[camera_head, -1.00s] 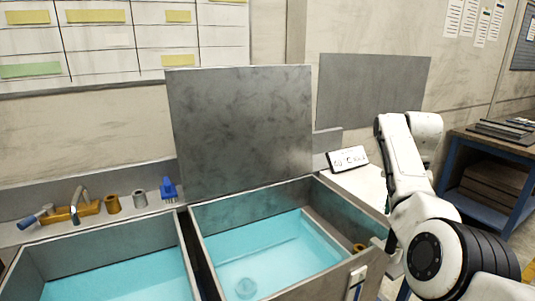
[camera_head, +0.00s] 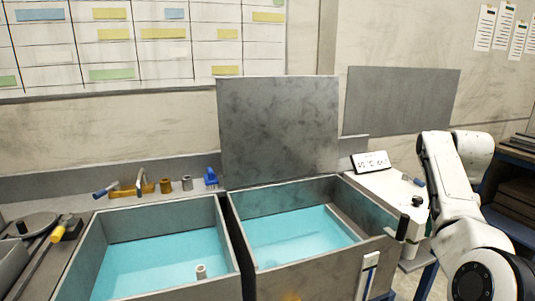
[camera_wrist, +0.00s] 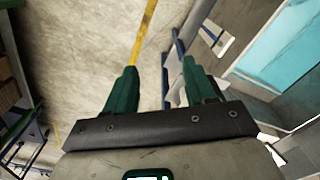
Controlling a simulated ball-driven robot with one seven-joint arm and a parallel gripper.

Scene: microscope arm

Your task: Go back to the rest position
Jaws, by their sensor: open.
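My gripper (camera_wrist: 160,72) shows in the wrist view with its two green fingers spread apart. Nothing is between the fingers; they are over the pale floor with a yellow line. In the head view my white arm (camera_head: 455,190) stands bent at the right edge, its elbow up.
Two grey tanks of blue water, left (camera_head: 225,235) and right (camera_head: 262,190), fill the middle. A white cylinder (camera_head: 201,271) shows in the left one. A white side table (camera_head: 385,184) holds a small sign (camera_head: 370,162).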

